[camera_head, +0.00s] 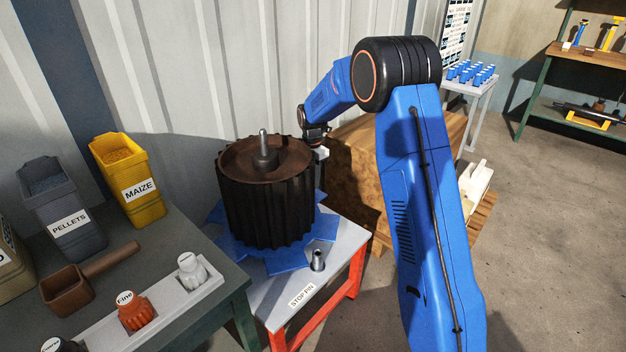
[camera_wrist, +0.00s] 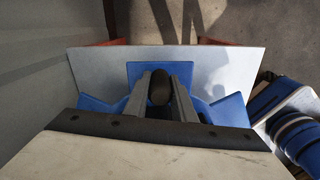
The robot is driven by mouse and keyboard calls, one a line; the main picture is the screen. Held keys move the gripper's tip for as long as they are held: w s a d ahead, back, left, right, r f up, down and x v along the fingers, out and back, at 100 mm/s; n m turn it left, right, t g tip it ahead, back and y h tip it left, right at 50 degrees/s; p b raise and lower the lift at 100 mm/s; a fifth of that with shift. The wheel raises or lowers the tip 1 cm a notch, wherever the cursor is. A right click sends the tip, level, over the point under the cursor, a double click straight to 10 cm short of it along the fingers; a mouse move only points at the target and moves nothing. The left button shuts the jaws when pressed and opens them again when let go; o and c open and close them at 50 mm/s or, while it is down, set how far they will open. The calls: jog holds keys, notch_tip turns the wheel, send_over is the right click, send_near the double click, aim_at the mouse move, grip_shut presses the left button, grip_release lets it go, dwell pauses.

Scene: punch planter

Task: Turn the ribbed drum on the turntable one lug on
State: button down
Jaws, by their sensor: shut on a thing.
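The dark brown ribbed drum (camera_head: 262,205) stands upright on the blue turntable (camera_head: 275,262), with a metal post rising at its centre. The turntable's pointed blue lugs stick out around the drum's foot. My gripper (camera_head: 319,152) is at the drum's upper right side, partly hidden behind it in the head view. In the wrist view my gripper (camera_wrist: 160,82) is shut with a dark rounded piece between its fingers, apparently a rib of the drum. Blue lugs of the turntable (camera_wrist: 148,69) show below. A short metal pin (camera_head: 318,260) stands near the "STOP PIN" label.
The turntable sits on a grey-topped, red-legged stand (camera_head: 350,240). A dark bench (camera_head: 165,235) at left holds a maize bin (camera_head: 128,180), a pellets bin (camera_head: 55,205), a scoop and small bottles. A brown block (camera_head: 355,170) stands behind my arm. The corrugated wall is close behind.

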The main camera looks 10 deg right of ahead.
jog(key=c, duration=1.5)
grip_release()
notch_tip(320, 180, up, 17)
jog(key=shift+r, duration=0.2)
